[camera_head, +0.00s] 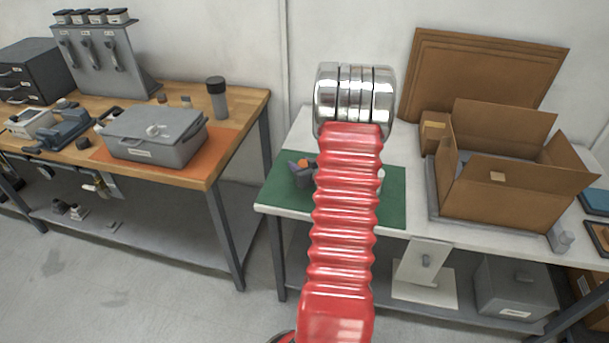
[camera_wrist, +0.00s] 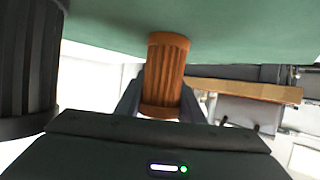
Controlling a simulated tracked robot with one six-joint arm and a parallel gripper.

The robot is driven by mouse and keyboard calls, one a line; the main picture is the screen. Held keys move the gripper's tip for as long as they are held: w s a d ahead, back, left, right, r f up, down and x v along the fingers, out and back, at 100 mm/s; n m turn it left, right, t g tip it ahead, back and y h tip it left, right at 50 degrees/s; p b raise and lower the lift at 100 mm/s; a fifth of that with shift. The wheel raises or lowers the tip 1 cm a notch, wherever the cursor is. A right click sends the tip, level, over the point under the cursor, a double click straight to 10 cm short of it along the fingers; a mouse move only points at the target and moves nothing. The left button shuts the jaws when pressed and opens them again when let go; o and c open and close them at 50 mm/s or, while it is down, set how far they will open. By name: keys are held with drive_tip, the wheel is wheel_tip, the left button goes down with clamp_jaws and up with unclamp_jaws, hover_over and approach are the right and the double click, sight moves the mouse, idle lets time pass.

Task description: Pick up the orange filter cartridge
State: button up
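The orange filter cartridge (camera_wrist: 165,72) is a ribbed cylinder in the middle of the wrist view. Its far end meets the green mat (camera_wrist: 235,35) in the picture, which shows the mat along the top. My gripper (camera_wrist: 163,97) has one dark finger on each side of the cartridge. The fingers lie close along its sides, but whether they press on it is not clear. In the head view, a small orange patch (camera_head: 305,162) shows on the green mat (camera_head: 395,200), left of my red arm, which hides much of the mat.
A large dark ribbed cylinder (camera_wrist: 28,65) stands close at the left in the wrist view. An open cardboard box (camera_head: 490,195) sits on the white table right of the mat. A wooden bench (camera_head: 235,125) with a grey case (camera_head: 155,135) stands at the left.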

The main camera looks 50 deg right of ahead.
drive_tip(key=c, duration=0.5)
drive_tip(key=shift+c, duration=0.2)
wheel_tip(320, 180, up, 10)
idle(0.5)
